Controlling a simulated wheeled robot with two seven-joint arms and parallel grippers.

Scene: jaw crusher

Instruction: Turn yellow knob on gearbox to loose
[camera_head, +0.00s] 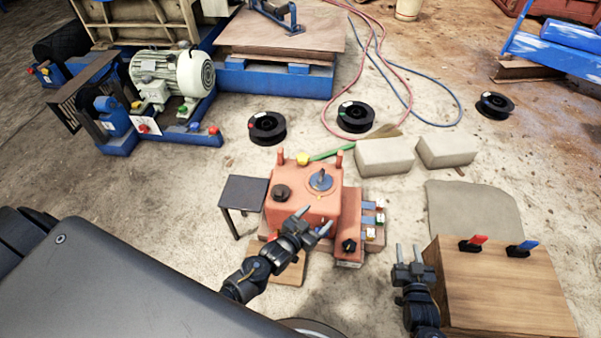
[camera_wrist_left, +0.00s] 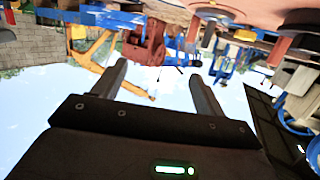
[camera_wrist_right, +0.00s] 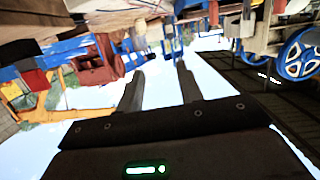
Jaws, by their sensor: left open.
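The orange-red gearbox (camera_head: 314,208) stands on the ground at the middle of the head view. Its yellow knob (camera_head: 302,159) is at the back of its top, between two red posts. A black knob (camera_head: 282,192) and a round grey-blue dial (camera_head: 321,180) are also on top. My left gripper (camera_head: 314,219) is open and empty at the gearbox's front, apart from the yellow knob. In the left wrist view, which is upside down, its fingers (camera_wrist_left: 158,75) are spread. My right gripper (camera_head: 408,252) is open and empty beside the wooden box, right of the gearbox.
A small dark table (camera_head: 242,194) stands left of the gearbox. A box with switches (camera_head: 349,249) adjoins its right. The wooden box (camera_head: 505,286) carries red and blue levers. Pale blocks (camera_head: 385,156) and black spools (camera_head: 267,128) lie behind.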

